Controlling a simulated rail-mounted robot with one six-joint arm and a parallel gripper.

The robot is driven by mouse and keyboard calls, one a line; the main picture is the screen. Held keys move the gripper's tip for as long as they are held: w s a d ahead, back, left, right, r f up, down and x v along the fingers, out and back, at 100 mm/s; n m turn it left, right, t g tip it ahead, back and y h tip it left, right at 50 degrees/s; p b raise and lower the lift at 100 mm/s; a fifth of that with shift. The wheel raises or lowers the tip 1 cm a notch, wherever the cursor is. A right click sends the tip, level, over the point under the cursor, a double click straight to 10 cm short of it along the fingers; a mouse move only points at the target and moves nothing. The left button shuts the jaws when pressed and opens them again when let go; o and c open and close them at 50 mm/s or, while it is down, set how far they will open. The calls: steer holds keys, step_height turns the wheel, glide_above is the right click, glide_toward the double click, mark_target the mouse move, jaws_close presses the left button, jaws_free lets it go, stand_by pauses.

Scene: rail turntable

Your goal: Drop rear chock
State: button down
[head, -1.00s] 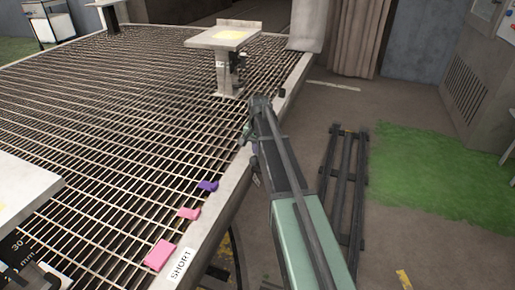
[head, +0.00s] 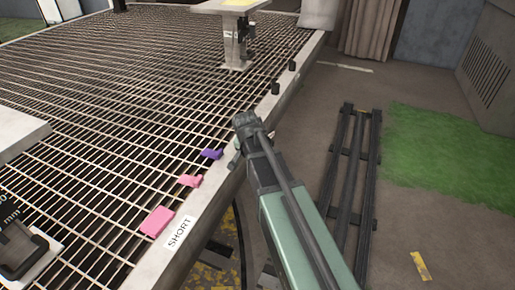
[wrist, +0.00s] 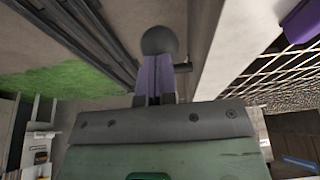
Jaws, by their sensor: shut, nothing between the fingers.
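My gripper (wrist: 156,75) shows in the wrist view with two purple fingers close together and nothing held between them. A dark round knob (wrist: 158,40) shows just past the fingertips, with a short dark peg beside it; I cannot tell whether they touch it. In the head view the arm hides the fingers, beside the table's right rim. Nothing is labelled as the rear chock. A purple piece (head: 212,153), a small pink piece (head: 190,180) and a larger pink block (head: 157,221) lie in a row near that rim. A purple piece (wrist: 302,22) also shows in the wrist view.
The grating table (head: 215,218) has a pale rim with a "SHORT" label (head: 179,234). A pedestal (head: 235,50) stands at the back. Dark rails (head: 350,180) and green turf (head: 440,150) lie on the right.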

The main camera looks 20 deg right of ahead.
step_height(320, 180, down, 8)
steer(key=s+a+b, duration=0.1)
steer(key=b, duration=0.6)
steer(key=shift+s+a+f, duration=0.15)
steer(key=shift+s+a, duration=0.2)
steer(key=shift+a, duration=0.05)
steer(key=s+a+r+p, duration=0.6)
steer(key=r+p, duration=0.3)
steer(key=shift+s+a+r+p, duration=0.2)
steer(key=shift+a+r+p, duration=0.05)
steer(key=shift+r+p, duration=0.1)
